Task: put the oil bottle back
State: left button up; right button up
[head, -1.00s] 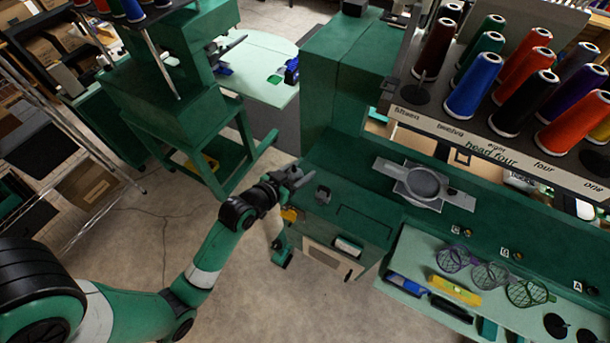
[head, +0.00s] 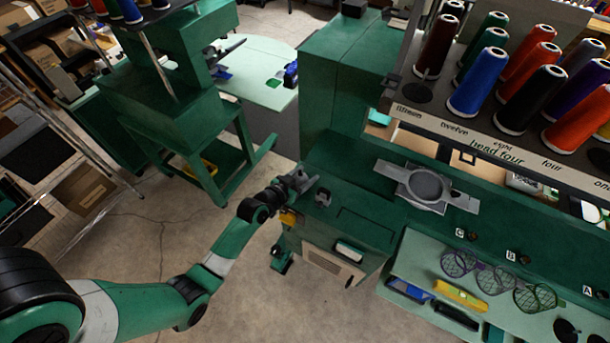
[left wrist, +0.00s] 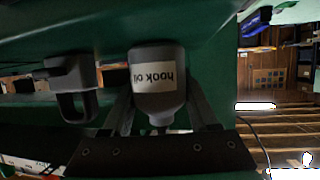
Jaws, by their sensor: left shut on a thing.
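My left gripper (head: 300,182) is at the left end of the green machine arm in the head view, just beside a small dark fitting (head: 323,197) on its top. In the left wrist view the grey oil bottle (left wrist: 157,54) sits between the two fingers, which are shut on it. Its white label reads "hook oil" upside down in that picture. The bottle's narrow end points toward the wrist. I cannot make the bottle out clearly in the head view. A dark looped part (left wrist: 75,88) is left of the bottle in the wrist view. My right gripper is not in view.
The green machine (head: 365,185) carries a grey round hoop plate (head: 425,187). Thread cones (head: 480,85) stand on the rack at upper right. A pale tray (head: 405,262) holds tools below. A second green machine (head: 165,105) stands at back left. Open floor (head: 150,230) lies left.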

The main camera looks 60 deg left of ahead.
pick_arm(q)
jog(key=shift+f, duration=0.25)
jog(key=o, duration=1.4)
jog(key=shift+r, duration=0.15)
jog(key=shift+r, duration=0.15)
jog(key=shift+s+d+r, duration=0.1)
jog(key=shift+s+r, duration=0.05)
jog(key=shift+s, duration=0.15)
jog(key=p+v, duration=0.1)
jog(key=v, duration=1)
jog(key=shift+s+p, duration=0.15)
jog(key=shift+p, duration=0.15)
jog(key=shift+d+r, duration=0.1)
